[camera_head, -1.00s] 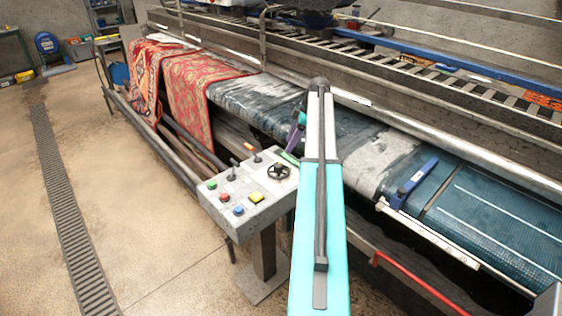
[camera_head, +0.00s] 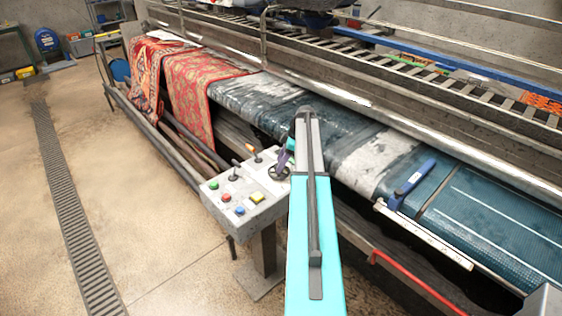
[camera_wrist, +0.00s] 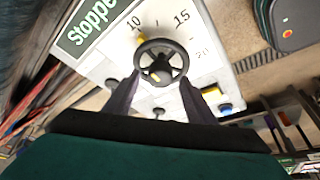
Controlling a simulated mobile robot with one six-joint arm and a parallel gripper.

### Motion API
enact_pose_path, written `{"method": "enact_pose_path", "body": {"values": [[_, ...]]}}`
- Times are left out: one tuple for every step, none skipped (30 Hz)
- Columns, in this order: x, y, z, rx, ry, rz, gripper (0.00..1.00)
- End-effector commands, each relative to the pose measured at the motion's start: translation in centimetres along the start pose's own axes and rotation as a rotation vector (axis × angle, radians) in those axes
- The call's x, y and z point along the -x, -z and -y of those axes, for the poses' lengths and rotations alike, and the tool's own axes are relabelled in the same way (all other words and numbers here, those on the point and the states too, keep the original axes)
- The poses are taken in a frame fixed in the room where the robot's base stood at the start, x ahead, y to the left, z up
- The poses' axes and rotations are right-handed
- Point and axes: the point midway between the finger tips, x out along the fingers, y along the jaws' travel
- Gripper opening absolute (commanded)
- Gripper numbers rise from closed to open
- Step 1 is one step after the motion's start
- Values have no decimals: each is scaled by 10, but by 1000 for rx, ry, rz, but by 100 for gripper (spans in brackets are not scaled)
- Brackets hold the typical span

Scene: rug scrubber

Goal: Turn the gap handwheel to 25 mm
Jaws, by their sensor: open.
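The gap handwheel (camera_wrist: 166,47), black and spoked, sits on the light grey control panel in the wrist view; it also shows in the head view (camera_head: 279,173). Dial numbers 10, 15 and 20 are printed around its top and right; no 25 is readable. A yellow mark at the wheel's upper left lies near 10. A small yellowish mark shows low inside the wheel. My gripper (camera_wrist: 160,84) is open, its two dark fingers at the wheel's lower left and lower right. Whether they touch the rim I cannot tell. In the head view my gripper (camera_head: 284,158) is just above the wheel.
The control box (camera_head: 244,214) carries levers and green, red, blue and yellow buttons. A green sign (camera_wrist: 86,30) reading "Stoppe..." is beside the dial. The conveyor (camera_head: 350,150) with red rugs (camera_head: 190,90) runs behind. Open floor lies to the left.

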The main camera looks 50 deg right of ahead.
Motion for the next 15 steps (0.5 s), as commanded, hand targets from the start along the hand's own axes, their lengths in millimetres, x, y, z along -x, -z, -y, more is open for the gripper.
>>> {"method": "enact_pose_path", "body": {"values": [[-2, 0, 0, 0, 0, 0, 50], [-3, 0, 0, 0, 0, 0, 50], [-4, 0, 0, 0, 0, 0, 50], [-5, 0, 0, 0, -1, 0, 50], [-5, 0, 0, 0, -1, 0, 50], [-6, 0, 0, 0, -1, 0, 50], [-6, 0, 0, 0, -1, 0, 50], [-6, 0, 0, 0, -1, 0, 50], [-6, 0, 0, -1, -1, 0, 50], [-6, -1, 0, -1, -1, 0, 50], [-6, -1, 0, -1, -1, 0, 50], [-6, -1, 0, -1, -1, 0, 50], [-6, -1, 0, -1, -1, 0, 50], [-6, -1, 0, -1, -1, 0, 45], [-6, -1, 0, -1, -1, 0, 38]]}}
